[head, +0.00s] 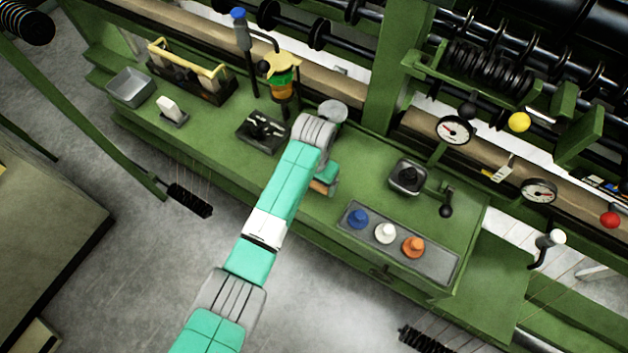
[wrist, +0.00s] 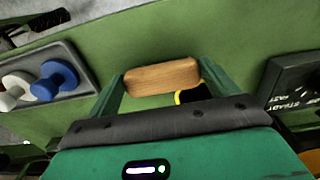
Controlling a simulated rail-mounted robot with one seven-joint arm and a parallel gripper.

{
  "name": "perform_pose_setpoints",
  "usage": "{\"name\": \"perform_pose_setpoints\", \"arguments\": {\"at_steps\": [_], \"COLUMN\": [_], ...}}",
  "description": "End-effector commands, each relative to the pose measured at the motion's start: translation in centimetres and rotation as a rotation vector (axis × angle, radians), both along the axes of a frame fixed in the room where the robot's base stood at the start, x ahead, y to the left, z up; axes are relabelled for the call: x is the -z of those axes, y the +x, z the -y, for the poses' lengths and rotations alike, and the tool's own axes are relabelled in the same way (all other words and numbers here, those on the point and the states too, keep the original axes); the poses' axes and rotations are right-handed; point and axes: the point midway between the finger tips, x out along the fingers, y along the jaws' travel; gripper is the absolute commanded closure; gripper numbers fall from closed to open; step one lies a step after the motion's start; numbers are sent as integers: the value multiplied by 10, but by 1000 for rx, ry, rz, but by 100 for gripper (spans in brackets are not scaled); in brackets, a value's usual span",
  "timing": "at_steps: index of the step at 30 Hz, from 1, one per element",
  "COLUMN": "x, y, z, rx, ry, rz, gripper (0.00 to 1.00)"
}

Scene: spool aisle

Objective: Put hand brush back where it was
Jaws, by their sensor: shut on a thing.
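The hand brush shows as a rounded wooden piece (wrist: 162,77) between the two fingers of my gripper (wrist: 163,82) in the wrist view. My gripper is shut on it. In the head view my gripper (head: 327,174) is over the green bench, near its front edge, and a bit of the brush's brown wood (head: 321,187) shows under it. My wrist hides part of the bench there. The brush's bristles are not clearly seen, and I cannot tell whether it touches the bench.
A grey tray (head: 433,262) with blue, white and orange knobbed pieces lies to the right. Bare green bench (head: 362,190) lies between the gripper and that cup.

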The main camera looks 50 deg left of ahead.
Motion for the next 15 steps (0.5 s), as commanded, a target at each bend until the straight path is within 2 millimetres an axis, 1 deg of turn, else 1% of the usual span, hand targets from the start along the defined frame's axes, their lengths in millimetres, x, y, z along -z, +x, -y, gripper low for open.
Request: {"name": "perform_pose_setpoints", "arguments": {"at_steps": [9, 10, 12, 15], "x": [3, 2, 2, 2], "y": [0, 0, 0, 0], "z": [0, 0, 0, 0], "rx": [0, 0, 0, 0], "ry": [0, 1, 1, 1], "rz": [1, 2, 2, 2], "gripper": [36, 11, 0, 0]}}
